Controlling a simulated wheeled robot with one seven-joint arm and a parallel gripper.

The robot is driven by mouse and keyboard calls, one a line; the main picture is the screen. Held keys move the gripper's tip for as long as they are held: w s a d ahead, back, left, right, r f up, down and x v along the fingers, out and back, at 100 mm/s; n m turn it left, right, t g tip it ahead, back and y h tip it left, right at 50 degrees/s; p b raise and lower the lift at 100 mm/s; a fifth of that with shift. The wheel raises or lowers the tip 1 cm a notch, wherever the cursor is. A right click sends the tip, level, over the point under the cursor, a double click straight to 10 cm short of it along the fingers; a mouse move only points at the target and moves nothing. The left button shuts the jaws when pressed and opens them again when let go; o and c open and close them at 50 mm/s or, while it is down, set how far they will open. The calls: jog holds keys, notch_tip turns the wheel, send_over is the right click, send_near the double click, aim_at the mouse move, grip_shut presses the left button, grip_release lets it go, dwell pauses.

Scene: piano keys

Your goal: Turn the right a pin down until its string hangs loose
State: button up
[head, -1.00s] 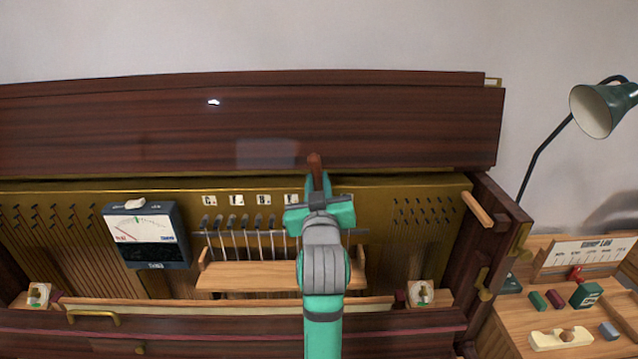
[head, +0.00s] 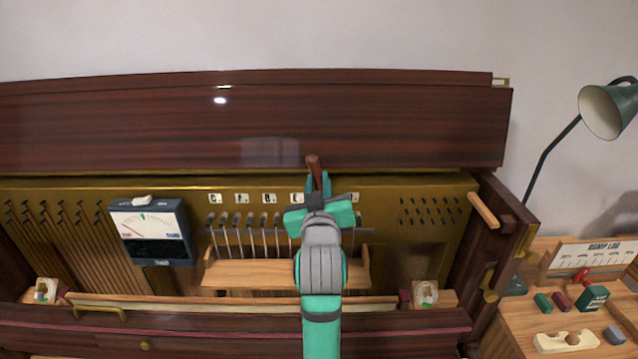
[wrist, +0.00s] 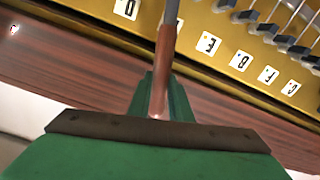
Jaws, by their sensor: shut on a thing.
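My gripper (head: 318,185) is shut on the wooden handle of a tuning lever (head: 313,165) in front of the gold pin panel (head: 385,187). In the wrist view the brown handle (wrist: 163,75) rises from between the green fingers, with a grey metal shaft beyond it. The lever crosses the label row between the E label (wrist: 209,44) and the D label (wrist: 126,8). The label and pin at that place are hidden behind the lever, so I cannot tell how the shaft meets a pin or whether a string is slack.
A needle meter (head: 150,225) stands left of the pins. Several pins with strings rise above a wooden shelf (head: 250,273). The dark lid (head: 400,130) stands behind. At the right are a side table (head: 500,335) with small blocks and a green lamp (head: 607,110).

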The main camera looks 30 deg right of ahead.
jog(key=shift+w+a+f, duration=0.1)
jog(key=shift+a, duration=0.05)
jog(key=shift+w+a+f+n, duration=0.15)
jog(key=shift+a+n, duration=0.1)
jog(key=shift+n, duration=0.15)
jog(key=shift+w+a, duration=0.15)
jog(key=shift+a, duration=0.1)
jog(key=shift+w+a+f+n, duration=0.2)
jog(key=shift+a+n, duration=0.1)
jog(key=shift+n, duration=0.2)
dwell(0.6)
jog(key=shift+w+a+f+n, duration=0.3)
jog(key=shift+a+n, duration=0.1)
jog(key=shift+n, duration=0.1)
jog(key=shift+a, duration=0.1)
dwell(0.3)
jog(key=o, duration=1.1)
